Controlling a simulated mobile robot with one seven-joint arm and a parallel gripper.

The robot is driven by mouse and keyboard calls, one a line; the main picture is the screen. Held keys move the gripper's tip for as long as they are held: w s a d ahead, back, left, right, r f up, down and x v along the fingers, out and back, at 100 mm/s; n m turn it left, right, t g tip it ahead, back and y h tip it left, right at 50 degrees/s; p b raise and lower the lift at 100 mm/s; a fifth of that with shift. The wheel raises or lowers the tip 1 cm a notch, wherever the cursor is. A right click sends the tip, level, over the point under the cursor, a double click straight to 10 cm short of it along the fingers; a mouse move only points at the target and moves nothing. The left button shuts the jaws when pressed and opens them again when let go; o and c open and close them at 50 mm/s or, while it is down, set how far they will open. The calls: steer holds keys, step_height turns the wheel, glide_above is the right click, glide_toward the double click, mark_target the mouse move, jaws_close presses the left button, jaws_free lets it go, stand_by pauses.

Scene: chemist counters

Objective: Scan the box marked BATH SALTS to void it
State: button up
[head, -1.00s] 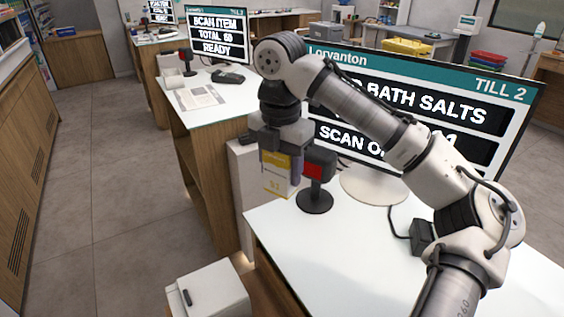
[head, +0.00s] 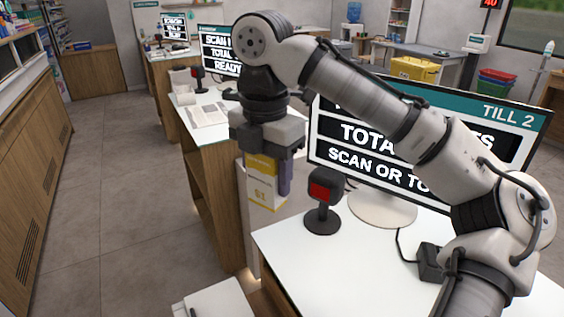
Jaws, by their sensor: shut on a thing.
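My gripper (head: 268,158) points down and is shut on a yellow and white box (head: 261,192). The box hangs upright below the jaws, its lettering too small to read as a name. A dark scanner (head: 322,190) with a red window stands on the white counter (head: 330,270), right of the box and apart from it in the picture. The till screen (head: 345,160) behind is headed TILL 2; my arm covers part of its text, leaving "TOTA", "TS" and "SCAN OR TO" readable.
A white-topped unit (head: 215,300) stands low at the front, left of the counter. Another counter (head: 205,125) with a screen and scanner lies farther back. The floor (head: 120,220) on the left is clear. A black block (head: 432,262) with a cable sits on the near counter.

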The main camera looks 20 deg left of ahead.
steer(key=s+a, duration=0.2)
steer(key=s, duration=0.9)
steer(key=s+a, duration=0.3)
steer(key=s, duration=0.8)
